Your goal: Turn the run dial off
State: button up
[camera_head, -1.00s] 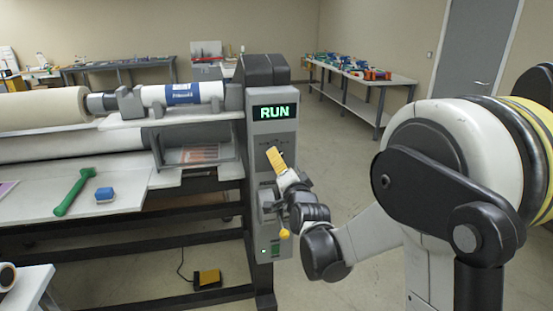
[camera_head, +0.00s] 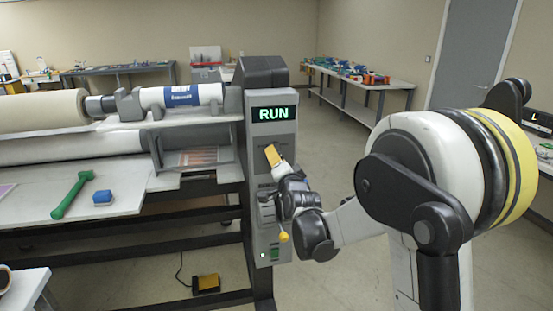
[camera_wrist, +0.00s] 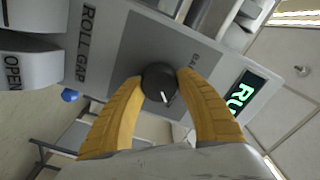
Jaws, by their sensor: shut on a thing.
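The black dial (camera_wrist: 159,82) is on the grey control panel (camera_head: 276,135) at the end of the laminator. A white pointer mark shows on its face, toward the bottom right in the wrist view. My gripper (camera_wrist: 158,78) is shut on the dial, with one yellow finger on each side. In the head view the yellow fingers of my gripper (camera_head: 272,156) are against the panel and hide the dial. The display (camera_head: 274,113) above reads RUN in green. Lettering beside the dial is partly hidden.
A lever with a yellow ball (camera_head: 283,238) hangs below my wrist. A ROLL GAP label (camera_wrist: 86,45) shows in the wrist view. A yellow pedal (camera_head: 206,283) is on the floor.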

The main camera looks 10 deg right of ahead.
jog(key=shift+n, duration=0.4)
jog(key=n, duration=0.3)
jog(key=shift+n, duration=2.5)
jog(key=shift+r, duration=0.1)
jog(key=o, duration=1.2)
